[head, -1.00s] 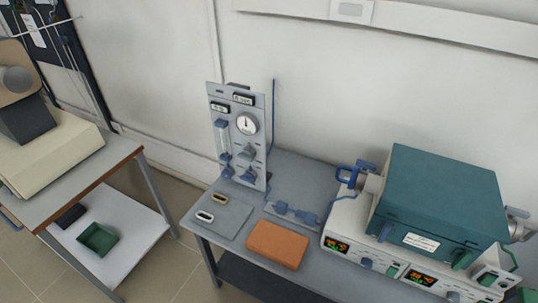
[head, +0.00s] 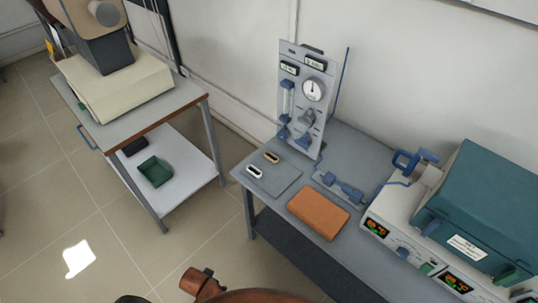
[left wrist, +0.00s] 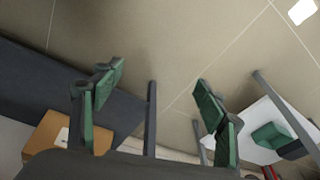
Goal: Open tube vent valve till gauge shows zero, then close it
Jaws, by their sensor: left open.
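The upright grey gas panel (head: 304,128) stands at the back left of the bench with a round white gauge (head: 313,89); its reading is too small to tell. Blue valve knobs (head: 306,117) sit below the gauge. A blue inline valve fitting (head: 343,188) lies on the bench, and a blue handle (head: 406,161) sits at the left end of the teal furnace (head: 480,205). I cannot tell which is the tube vent valve. My left gripper (left wrist: 160,78) is open and empty in the left wrist view, with floor between its green-padded fingers. My right gripper is out of view.
Floor between is clear.

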